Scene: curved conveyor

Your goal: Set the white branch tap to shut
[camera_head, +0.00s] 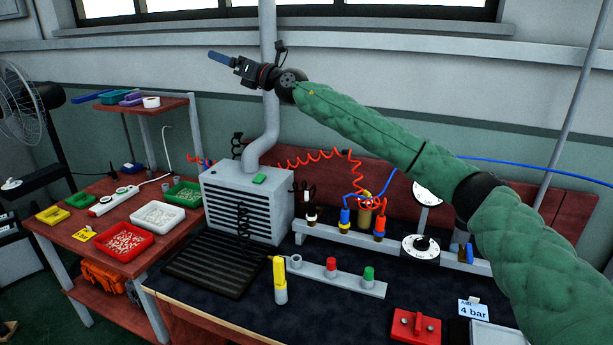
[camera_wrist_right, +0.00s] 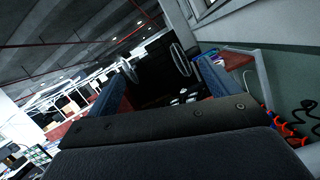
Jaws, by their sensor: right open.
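The white branch tap (camera_head: 311,213) stands on a grey rail on the bench, just right of the grey box unit. Its upper part looks upright, but it is too small to tell how its lever is set. My left gripper is not in view.
The grey box unit (camera_head: 246,205) with a vertical pipe stands left of the taps. A yellow-handled tool (camera_head: 280,278) stands upright in front, beside a rail (camera_head: 346,284) with coloured caps. A dial (camera_head: 421,247) stands at right.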

